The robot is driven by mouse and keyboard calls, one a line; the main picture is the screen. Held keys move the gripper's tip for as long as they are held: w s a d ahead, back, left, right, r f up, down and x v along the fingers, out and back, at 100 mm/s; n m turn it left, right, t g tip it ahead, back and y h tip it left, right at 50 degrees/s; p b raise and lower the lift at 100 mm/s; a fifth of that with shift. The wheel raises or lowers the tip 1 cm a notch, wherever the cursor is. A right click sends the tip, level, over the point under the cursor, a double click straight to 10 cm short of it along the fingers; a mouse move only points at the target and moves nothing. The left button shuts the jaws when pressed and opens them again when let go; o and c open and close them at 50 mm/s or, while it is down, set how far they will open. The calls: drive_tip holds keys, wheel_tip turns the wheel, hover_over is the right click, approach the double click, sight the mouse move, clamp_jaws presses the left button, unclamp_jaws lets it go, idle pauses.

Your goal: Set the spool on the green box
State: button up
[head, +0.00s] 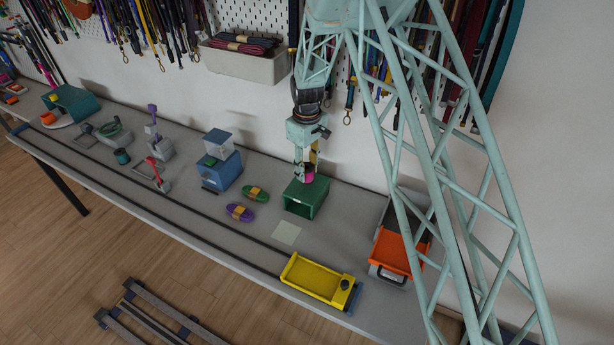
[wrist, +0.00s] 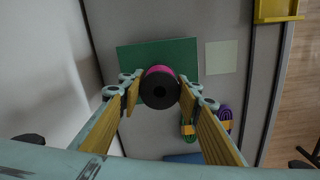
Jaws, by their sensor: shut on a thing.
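The spool (wrist: 160,89) has a dark end with a centre hole and magenta winding. My gripper (wrist: 160,95) is shut on it, one yellow-padded finger on each side. In the head view, my gripper (head: 307,172) points down over the green box, with the magenta spool (head: 308,178) between its fingers. The green box (head: 305,200) stands on the bench with an open dark front. Its top (wrist: 180,52) shows behind the spool in the wrist view. I cannot tell whether the spool touches the box top or hangs just above it.
A green cord bundle (head: 255,194) and a purple one (head: 239,212) lie left of the box. A pale square (head: 286,232) lies in front. A yellow tray (head: 316,280) is at the front edge, an orange bin (head: 398,252) at right, a blue box (head: 222,172) at left.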

sight(307, 176)
drive_tip(key=shift+f+p, duration=0.35)
drive_tip(key=shift+f, duration=1.2)
drive_tip(key=shift+f, duration=0.15)
drive_tip(key=o, duration=0.9)
drive_tip(key=shift+r, duration=0.25)
drive_tip(key=shift+r+b, duration=1)
drive_tip(key=shift+r, duration=4.9)
